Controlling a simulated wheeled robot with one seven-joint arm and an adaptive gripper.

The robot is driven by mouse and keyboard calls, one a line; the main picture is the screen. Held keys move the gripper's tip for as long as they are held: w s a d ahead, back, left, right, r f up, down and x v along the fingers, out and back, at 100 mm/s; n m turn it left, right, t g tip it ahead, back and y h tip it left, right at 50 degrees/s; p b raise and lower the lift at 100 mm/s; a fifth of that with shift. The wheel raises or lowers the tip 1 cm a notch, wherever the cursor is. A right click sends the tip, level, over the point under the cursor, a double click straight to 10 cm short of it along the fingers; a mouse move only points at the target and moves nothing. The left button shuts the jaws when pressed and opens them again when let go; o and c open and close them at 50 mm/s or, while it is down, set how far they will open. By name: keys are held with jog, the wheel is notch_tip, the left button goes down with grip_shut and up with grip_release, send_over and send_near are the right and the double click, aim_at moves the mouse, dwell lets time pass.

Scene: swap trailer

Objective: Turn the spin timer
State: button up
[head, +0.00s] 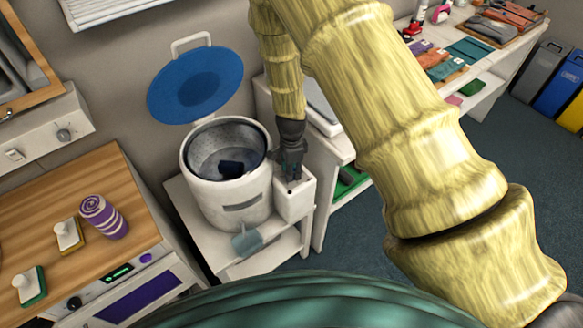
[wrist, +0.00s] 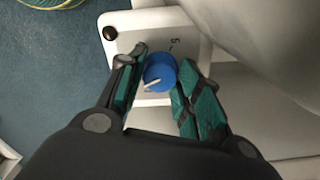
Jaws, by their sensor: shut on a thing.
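The spin timer is a round blue knob (wrist: 160,73) with a white pointer line, on a pale panel (wrist: 185,25) marked with a "5" and a tick in the wrist view. The pointer aims toward the lower left there. My gripper (wrist: 160,85) has its green-padded fingers on both sides of the knob, shut on it. In the head view my gripper (head: 291,172) points down onto the white box (head: 295,200) at the right side of the round white washer tub (head: 228,195). The knob is hidden there.
The tub's blue lid (head: 196,84) stands open, with dark cloth (head: 232,168) inside. A cluttered white shelf (head: 480,80) stands at right.

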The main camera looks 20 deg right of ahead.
jog(key=shift+w+r+m+p, duration=0.1)
jog(key=shift+m+p, duration=0.55)
jog(key=shift+m, duration=1.65)
jog(key=o, duration=1.1)
jog(key=shift+c, duration=0.2)
notch_tip(320, 180, up, 12)
